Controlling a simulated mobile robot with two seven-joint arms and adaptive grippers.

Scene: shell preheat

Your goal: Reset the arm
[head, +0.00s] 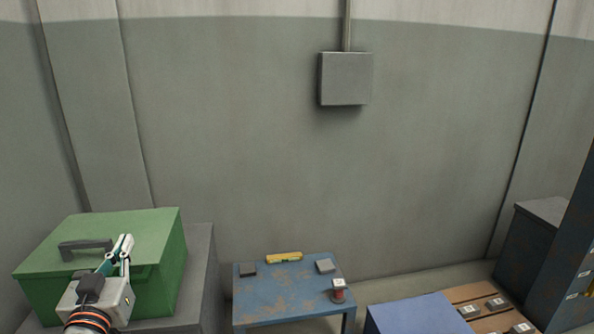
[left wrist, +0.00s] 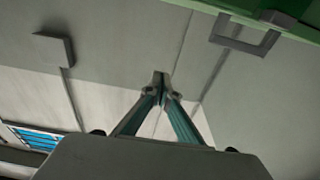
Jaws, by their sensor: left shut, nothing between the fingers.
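My left gripper (head: 124,243) is at the lower left of the head view, in front of the green box (head: 150,225) with a dark handle (head: 85,247) on its top. Its fingers are shut with nothing between them and point upward. In the left wrist view the closed fingertips (left wrist: 161,78) stand against the grey wall, and the handle (left wrist: 245,42) of the green box shows at the upper right. I cannot tell whether the gripper touches the box. My right gripper is not in view.
The green box stands on a grey cabinet (head: 200,270). A worn blue table (head: 280,303) holds a yellow item (head: 284,257), small blocks and a red-and-white piece (head: 338,291). A blue surface (head: 415,315) and a wooden pallet (head: 480,292) lie at right. A grey wall box (head: 345,78) hangs behind.

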